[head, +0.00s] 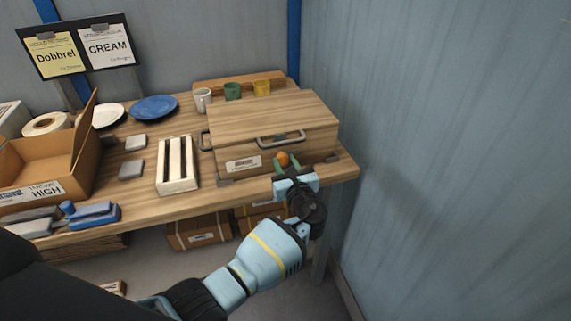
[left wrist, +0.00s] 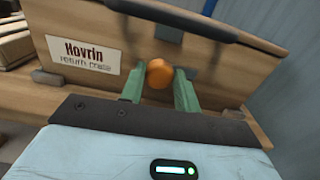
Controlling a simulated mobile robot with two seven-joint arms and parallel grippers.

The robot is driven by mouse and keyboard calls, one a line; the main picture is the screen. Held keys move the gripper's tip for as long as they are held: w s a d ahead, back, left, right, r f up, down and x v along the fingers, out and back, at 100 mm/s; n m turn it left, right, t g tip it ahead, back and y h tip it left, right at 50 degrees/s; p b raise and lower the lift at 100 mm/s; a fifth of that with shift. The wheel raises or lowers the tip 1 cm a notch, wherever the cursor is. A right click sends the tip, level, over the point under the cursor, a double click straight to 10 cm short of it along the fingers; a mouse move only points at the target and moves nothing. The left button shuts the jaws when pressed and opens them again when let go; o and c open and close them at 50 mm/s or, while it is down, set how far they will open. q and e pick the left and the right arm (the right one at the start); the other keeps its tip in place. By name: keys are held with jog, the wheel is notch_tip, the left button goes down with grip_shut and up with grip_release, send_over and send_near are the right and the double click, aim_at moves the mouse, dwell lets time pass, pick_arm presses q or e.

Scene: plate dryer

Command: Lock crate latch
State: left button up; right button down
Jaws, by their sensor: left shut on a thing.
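The wooden crate (head: 228,137) stands closed on the workbench, its lid flat and a dark handle (head: 281,139) on its front. Its front label reads "Hovrin return crate" in the left wrist view (left wrist: 83,55). An orange latch knob (head: 283,158) sits on the crate's front below the handle; it also shows in the left wrist view (left wrist: 159,74). My left gripper (head: 287,165) reaches the crate front, its green fingers on either side of the knob and shut on it. A dark grey piece (left wrist: 168,34) shows above the knob. My right gripper is not in view.
A slatted wooden rack (head: 177,164) stands left of the crate. Cups (head: 232,91) stand behind it, and a blue plate (head: 154,107) lies at back left. An open cardboard box (head: 45,165) is at far left. A wall (head: 430,150) rises close on the right.

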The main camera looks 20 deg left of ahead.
pick_arm(q)
jog(key=shift+f, duration=0.1)
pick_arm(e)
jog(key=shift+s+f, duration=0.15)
pick_arm(q)
jog(key=n+b, duration=0.1)
jog(key=n, duration=0.4)
jog(key=shift+f, duration=0.15)
jog(key=n+b, duration=0.1)
jog(key=n, duration=0.1)
jog(key=n+b, duration=0.1)
jog(key=n, duration=0.1)
jog(key=shift+s+a+f+n, duration=0.1)
jog(key=shift+f+n, duration=0.05)
jog(key=shift+n, duration=0.15)
jog(key=n+b, duration=0.3)
jog(key=n, duration=0.1)
jog(key=n+b, duration=0.1)
jog(key=n, duration=0.2)
jog(key=shift+b, duration=0.35)
jog(key=shift+n+b, duration=0.3)
jog(key=shift+n, duration=0.2)
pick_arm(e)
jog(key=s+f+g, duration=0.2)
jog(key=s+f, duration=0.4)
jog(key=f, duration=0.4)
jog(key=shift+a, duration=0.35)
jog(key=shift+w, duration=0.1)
